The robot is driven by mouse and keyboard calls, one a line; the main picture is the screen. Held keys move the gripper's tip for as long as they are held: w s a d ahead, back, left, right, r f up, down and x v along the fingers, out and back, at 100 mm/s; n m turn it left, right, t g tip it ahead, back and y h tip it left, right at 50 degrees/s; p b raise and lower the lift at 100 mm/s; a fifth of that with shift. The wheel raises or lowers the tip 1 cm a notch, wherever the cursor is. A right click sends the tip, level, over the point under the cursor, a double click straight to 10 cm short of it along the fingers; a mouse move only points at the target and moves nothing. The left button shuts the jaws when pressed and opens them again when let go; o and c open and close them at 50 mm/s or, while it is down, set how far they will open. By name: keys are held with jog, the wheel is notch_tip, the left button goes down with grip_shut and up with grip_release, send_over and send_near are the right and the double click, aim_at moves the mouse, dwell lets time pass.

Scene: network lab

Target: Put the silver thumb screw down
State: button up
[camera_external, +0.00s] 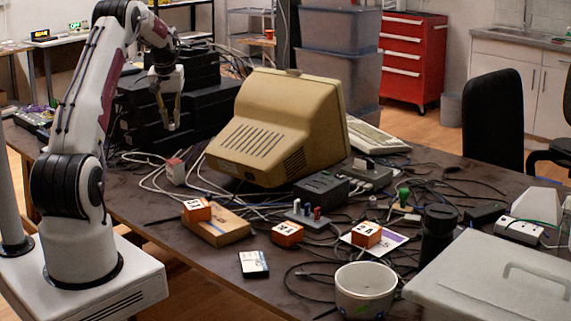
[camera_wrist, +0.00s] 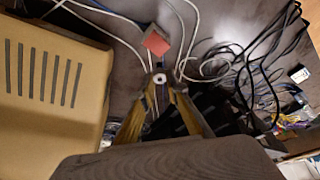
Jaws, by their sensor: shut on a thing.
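My gripper (camera_external: 169,124) is raised above the back left of the table, to the left of the beige monitor and in front of the black equipment. In the wrist view its two yellowish fingers (camera_wrist: 161,90) close in on the silver thumb screw (camera_wrist: 159,78), a small round pale piece with a dark centre, held at the fingertips. The screw is too small to make out in the external view. The tabletop (camera_external: 137,207) lies well below the gripper.
A beige monitor (camera_external: 262,135) stands right of my gripper. A small red-topped block (camera_external: 176,172) sits among pale cables; it also shows in the wrist view (camera_wrist: 155,43). Black equipment (camera_external: 190,100) is behind. Orange blocks (camera_external: 287,234) and a white pot (camera_external: 364,291) stand nearer the front.

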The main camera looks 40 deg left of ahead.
aim_at(172, 128)
jog(key=shift+f, duration=2.5)
jog(key=shift+f, duration=2.5)
jog(key=shift+f, duration=0.1)
jog(key=o, duration=0.7)
jog(key=shift+v, duration=6.1)
